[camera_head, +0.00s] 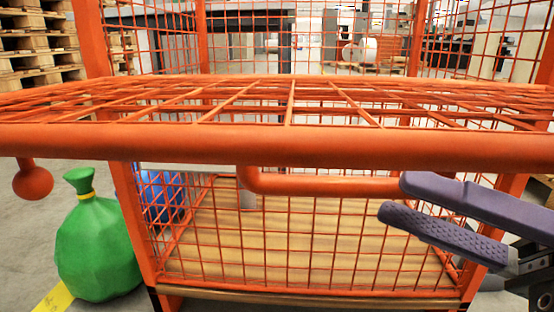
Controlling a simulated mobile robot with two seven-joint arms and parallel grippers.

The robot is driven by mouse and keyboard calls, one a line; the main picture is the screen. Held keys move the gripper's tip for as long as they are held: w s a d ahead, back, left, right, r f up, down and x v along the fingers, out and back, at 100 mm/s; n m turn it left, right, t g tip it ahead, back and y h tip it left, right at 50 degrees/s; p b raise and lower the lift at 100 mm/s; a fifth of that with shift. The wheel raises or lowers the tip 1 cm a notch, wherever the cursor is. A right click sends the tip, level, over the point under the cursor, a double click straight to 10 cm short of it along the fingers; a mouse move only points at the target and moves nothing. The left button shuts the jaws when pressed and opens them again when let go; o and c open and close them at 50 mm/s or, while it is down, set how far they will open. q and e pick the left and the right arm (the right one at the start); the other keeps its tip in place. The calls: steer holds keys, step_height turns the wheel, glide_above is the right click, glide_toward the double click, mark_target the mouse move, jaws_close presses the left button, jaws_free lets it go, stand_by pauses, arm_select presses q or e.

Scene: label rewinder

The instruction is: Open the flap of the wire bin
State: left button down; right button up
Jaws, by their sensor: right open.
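The orange wire bin (132,215) stands in front of me, with an open front above its low mesh front wall and a bare wooden-looking floor. A mesh panel that looks like its flap (290,145) lies about level, its thick front bar spanning the view close to me. A bent orange handle (320,186) hangs under that bar. My right gripper (400,198) comes in from the right with its purple fingers apart. Its upper fingertip overlaps the right part of the handle in the picture; I cannot tell whether they touch. My left gripper is not in view.
A green tied sack (98,245) stands on the floor left of the bin. A blue sack (162,198) shows through the bin's left mesh. An orange ball-shaped knob (33,180) hangs at the left below the bar. Wooden pallets (38,45) are stacked at the back left.

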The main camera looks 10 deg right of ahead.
mark_target(382, 198)
steer(key=shift+s+a+b+x, duration=0.15)
steer(key=shift+b+x, duration=0.15)
steer(key=shift+x, duration=1.2)
steer(key=shift+s+a+b+x, duration=0.15)
steer(key=shift+b+x, duration=0.15)
steer(key=shift+x, duration=1.2)
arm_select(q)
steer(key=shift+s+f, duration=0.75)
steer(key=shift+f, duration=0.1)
arm_select(e)
steer(key=shift+s+d, duration=0.1)
steer(key=shift+f, duration=0.1)
steer(key=shift+c, duration=0.3)
jaws_close()
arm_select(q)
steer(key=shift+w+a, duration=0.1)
